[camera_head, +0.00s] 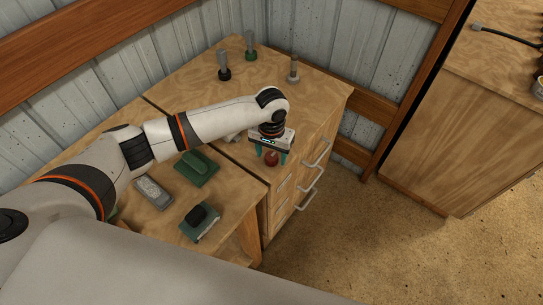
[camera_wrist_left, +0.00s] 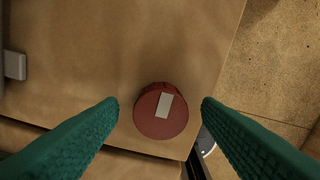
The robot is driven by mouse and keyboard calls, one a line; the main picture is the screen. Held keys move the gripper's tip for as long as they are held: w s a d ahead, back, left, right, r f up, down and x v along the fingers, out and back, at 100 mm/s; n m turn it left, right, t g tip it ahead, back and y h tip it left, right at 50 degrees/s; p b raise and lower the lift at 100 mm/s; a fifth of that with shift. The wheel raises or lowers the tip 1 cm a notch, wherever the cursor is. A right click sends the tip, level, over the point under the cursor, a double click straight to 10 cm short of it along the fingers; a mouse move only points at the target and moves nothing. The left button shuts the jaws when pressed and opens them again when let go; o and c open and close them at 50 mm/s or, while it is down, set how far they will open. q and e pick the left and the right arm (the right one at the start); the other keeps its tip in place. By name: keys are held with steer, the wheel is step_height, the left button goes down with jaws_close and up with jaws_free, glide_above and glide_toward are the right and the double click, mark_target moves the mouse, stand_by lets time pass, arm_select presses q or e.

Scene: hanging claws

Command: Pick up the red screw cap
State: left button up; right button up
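The red screw cap (camera_head: 271,158) stands on the wooden cabinet top (camera_head: 305,95), close to its front edge. It is round, with a pale rectangular patch on top, and in the left wrist view (camera_wrist_left: 160,112) it lies between my two green fingers. My left gripper (camera_head: 270,157) points down over the cap, with a finger on each side. The left gripper (camera_wrist_left: 160,108) is open, with a gap between each finger and the cap. My right gripper does not show in either view.
Several grey upright tools, such as one with a green base (camera_head: 250,47), stand at the back of the cabinet. A green tool (camera_head: 197,167), a grey block (camera_head: 152,192) and a green box with a black knob (camera_head: 201,222) lie on the left. Drawer handles (camera_head: 318,154) project from the front.

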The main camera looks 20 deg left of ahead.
arm_select(q)
steer(key=c, duration=1)
